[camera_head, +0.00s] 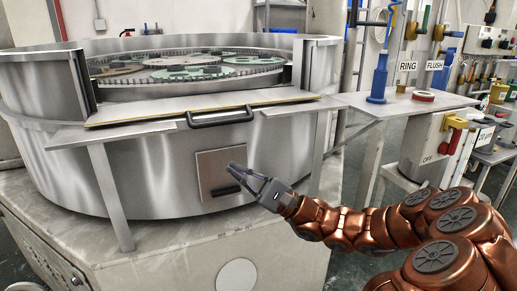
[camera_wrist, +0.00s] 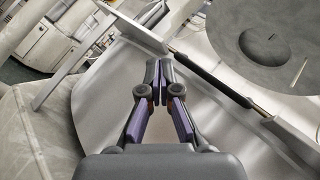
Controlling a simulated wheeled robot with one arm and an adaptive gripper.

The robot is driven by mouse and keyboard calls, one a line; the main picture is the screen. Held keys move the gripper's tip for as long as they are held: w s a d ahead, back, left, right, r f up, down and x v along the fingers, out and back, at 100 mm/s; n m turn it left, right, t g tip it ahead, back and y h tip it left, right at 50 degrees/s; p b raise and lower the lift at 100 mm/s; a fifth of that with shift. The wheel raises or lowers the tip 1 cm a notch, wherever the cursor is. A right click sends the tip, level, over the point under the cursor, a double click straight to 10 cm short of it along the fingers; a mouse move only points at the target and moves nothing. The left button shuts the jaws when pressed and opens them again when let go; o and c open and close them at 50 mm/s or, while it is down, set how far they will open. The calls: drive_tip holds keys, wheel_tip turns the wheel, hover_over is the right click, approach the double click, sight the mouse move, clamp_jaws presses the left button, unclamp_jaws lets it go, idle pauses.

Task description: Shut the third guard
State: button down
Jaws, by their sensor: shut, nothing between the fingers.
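In the head view, a large round steel machine has a gap in the front of its rim, and the lapping plate (camera_head: 185,66) shows through it. A flat guard panel (camera_head: 150,112) with a yellow-edged strip lies lowered across this gap, so it stands open. Its black bar handle (camera_head: 222,117) sticks out at the front. My gripper (camera_head: 236,172) is shut and empty, below the handle and in front of a small square hatch. In the wrist view, the shut fingers (camera_wrist: 160,68) point toward pale metal surfaces. I cannot tell which guard is the third.
The square hatch (camera_head: 220,172) has a dark pull. A steel bench (camera_head: 395,103) at right holds a blue stand (camera_head: 379,70) and a red ring (camera_head: 423,96), under RING and FLUSH labels. A support leg (camera_head: 108,195) stands left of the hatch.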

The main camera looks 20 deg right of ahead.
drive_tip(key=w+d+f+m+t+h+b, duration=0.1)
drive_tip(key=w+d+f+m+t+h, duration=0.15)
drive_tip(key=d+m+t+h, duration=0.35)
drive_tip(key=w+d+f+m+t+h+b, duration=0.1)
drive_tip(key=w+d+f+m+t+h, duration=0.2)
drive_tip(key=d, duration=0.6)
drive_tip(key=w+a+r+t+b, duration=0.1)
drive_tip(key=w+a+r, duration=0.4)
drive_tip(key=r, duration=0.4)
drive_tip(key=shift+w+a+r, duration=0.25)
drive_tip(key=shift+w+r, duration=0.1)
drive_tip(key=shift+r, duration=0.05)
drive_tip(key=shift+r, duration=0.15)
